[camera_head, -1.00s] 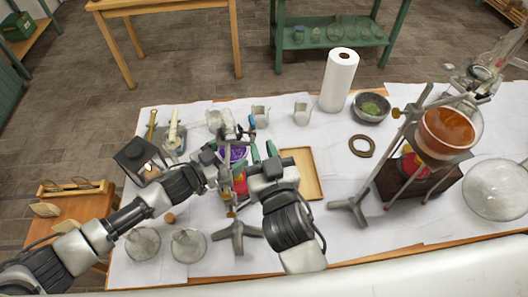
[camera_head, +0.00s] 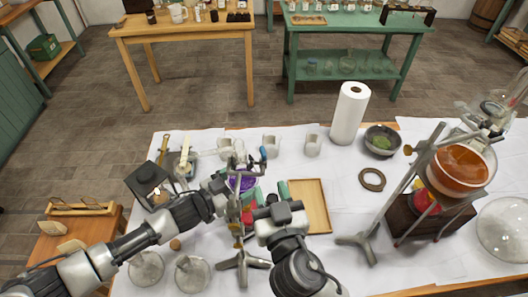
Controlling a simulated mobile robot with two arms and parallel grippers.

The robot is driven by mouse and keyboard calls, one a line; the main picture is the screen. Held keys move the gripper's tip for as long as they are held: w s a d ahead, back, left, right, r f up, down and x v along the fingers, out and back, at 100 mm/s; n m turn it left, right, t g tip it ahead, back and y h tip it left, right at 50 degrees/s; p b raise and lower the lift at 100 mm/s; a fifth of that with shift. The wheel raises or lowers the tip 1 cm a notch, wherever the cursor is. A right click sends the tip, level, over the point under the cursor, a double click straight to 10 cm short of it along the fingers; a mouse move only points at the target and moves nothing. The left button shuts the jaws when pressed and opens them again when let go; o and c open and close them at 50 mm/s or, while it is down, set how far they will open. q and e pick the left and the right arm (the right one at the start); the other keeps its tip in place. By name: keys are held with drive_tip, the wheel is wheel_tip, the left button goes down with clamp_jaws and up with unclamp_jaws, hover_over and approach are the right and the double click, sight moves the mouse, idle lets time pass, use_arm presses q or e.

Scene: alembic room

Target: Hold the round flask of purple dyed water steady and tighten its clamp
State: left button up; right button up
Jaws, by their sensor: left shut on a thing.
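The round flask of purple dyed water (camera_head: 242,183) is held at a metal stand (camera_head: 243,262) on the white-covered table, left of centre. It is partly hidden by my arms. The clamp on the stand's rod (camera_head: 234,190) is small and hard to make out. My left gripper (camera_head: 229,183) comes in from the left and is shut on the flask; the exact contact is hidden. My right gripper (camera_head: 271,192) is just right of and nearer than the flask, its green-tipped fingers apart and seemingly empty.
A red object (camera_head: 248,214) sits below the flask. A wooden tray (camera_head: 310,207) lies just right.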

sight(264, 158)
drive_tip(key=shift+h, duration=0.3)
drive_tip(key=w, duration=0.7)
drive_tip(key=w+a, duration=0.1)
drive_tip(key=w, duration=0.3)
drive_tip(key=shift+w+f, duration=0.15)
drive_tip(key=shift+w, duration=0.1)
drive_tip(key=shift+m, duration=0.3)
clamp_jaws()
